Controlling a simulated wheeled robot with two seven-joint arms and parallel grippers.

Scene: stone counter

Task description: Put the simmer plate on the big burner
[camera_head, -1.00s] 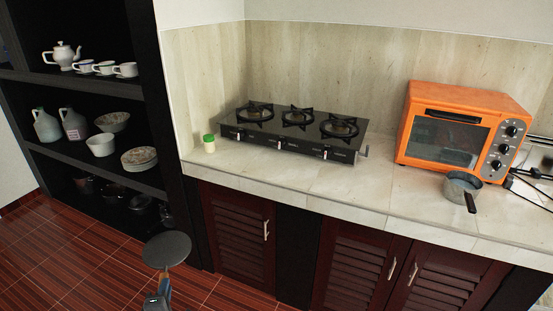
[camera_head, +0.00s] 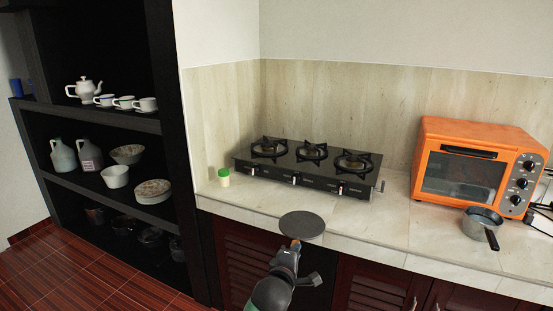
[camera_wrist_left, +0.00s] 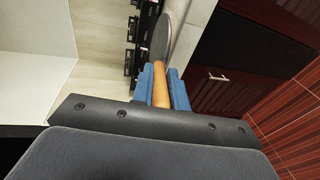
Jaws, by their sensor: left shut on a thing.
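The simmer plate (camera_head: 302,225) is a flat, dark grey disc with a wooden handle. My left gripper (camera_head: 291,246) is shut on the handle and holds the plate out near the counter's front edge, in front of the stove. In the left wrist view the blue fingers (camera_wrist_left: 163,88) clamp the orange-brown handle (camera_wrist_left: 161,92), and the disc (camera_wrist_left: 162,38) shows beyond. The black stove (camera_head: 318,181) has a left burner (camera_head: 268,148), a smaller-looking middle burner (camera_head: 311,152) and a right burner (camera_head: 352,162), all bare. My right gripper is not in view.
A green-lidded jar (camera_head: 224,178) stands left of the stove. An orange toaster oven (camera_head: 470,165) and a grey saucepan (camera_head: 481,223) stand to the right. The counter (camera_head: 365,222) between is clear. A dark shelf with crockery (camera_head: 152,191) is at the left.

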